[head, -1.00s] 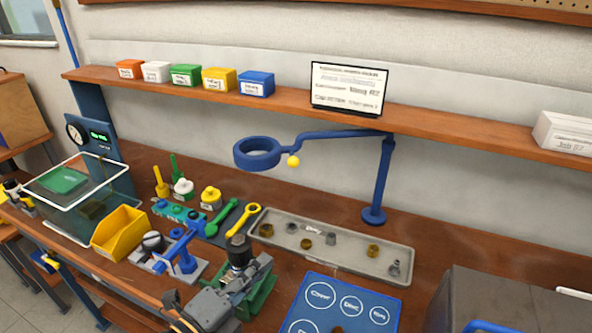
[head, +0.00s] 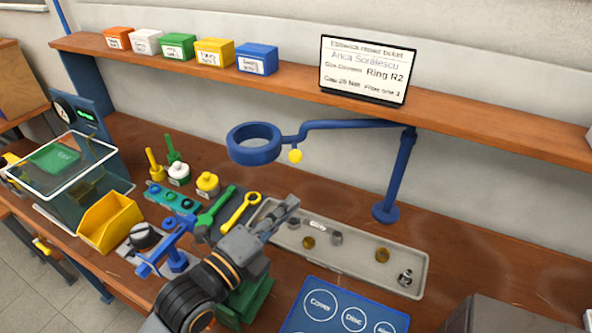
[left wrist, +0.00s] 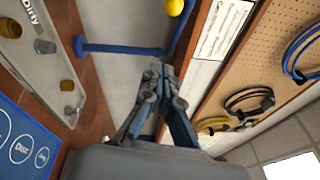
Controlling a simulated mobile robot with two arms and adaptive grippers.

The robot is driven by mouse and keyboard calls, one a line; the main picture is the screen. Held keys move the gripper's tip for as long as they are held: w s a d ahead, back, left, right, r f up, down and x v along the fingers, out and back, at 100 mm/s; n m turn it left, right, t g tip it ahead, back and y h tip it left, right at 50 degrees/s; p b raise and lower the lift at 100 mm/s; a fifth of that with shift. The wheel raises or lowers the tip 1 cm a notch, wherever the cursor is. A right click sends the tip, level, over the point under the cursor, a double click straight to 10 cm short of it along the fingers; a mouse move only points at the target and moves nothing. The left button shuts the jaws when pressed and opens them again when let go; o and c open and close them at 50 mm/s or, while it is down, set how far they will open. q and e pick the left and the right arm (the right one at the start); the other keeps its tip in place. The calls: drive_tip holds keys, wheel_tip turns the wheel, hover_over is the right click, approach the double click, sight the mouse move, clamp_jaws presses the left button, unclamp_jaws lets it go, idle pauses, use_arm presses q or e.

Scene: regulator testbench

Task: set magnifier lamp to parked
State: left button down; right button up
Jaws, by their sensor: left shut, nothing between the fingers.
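The magnifier lamp is blue, with a ring head (head: 254,144) at the end of an arm (head: 350,124) and a post (head: 398,172) standing at the back of the bench. The head hangs out over the bench left of the post, and a yellow ball knob (head: 295,156) hangs by its inner side. My left gripper (head: 290,206) is shut and empty, above the grey tray's left end, below the knob in the picture. In the left wrist view its fingers (left wrist: 155,75) meet, with the yellow knob (left wrist: 175,7) at the top edge. My right gripper is not in view.
A grey tray (head: 340,262) holds several small fittings. A blue mat (head: 315,290) with labelled circles lies in front. Wrenches, bottles, a yellow bin (head: 108,222) and a clear box (head: 70,165) stand left. A shelf (head: 290,82) with coloured boxes and a ticket screen (head: 366,68) runs above.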

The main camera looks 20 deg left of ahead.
use_arm(q)
drive_tip(key=w+r+p, duration=0.1)
drive_tip(key=w+p, duration=0.2)
drive_tip(key=w, duration=0.5)
drive_tip(key=shift+w+a, duration=0.2)
drive_tip(key=shift+w, duration=0.15)
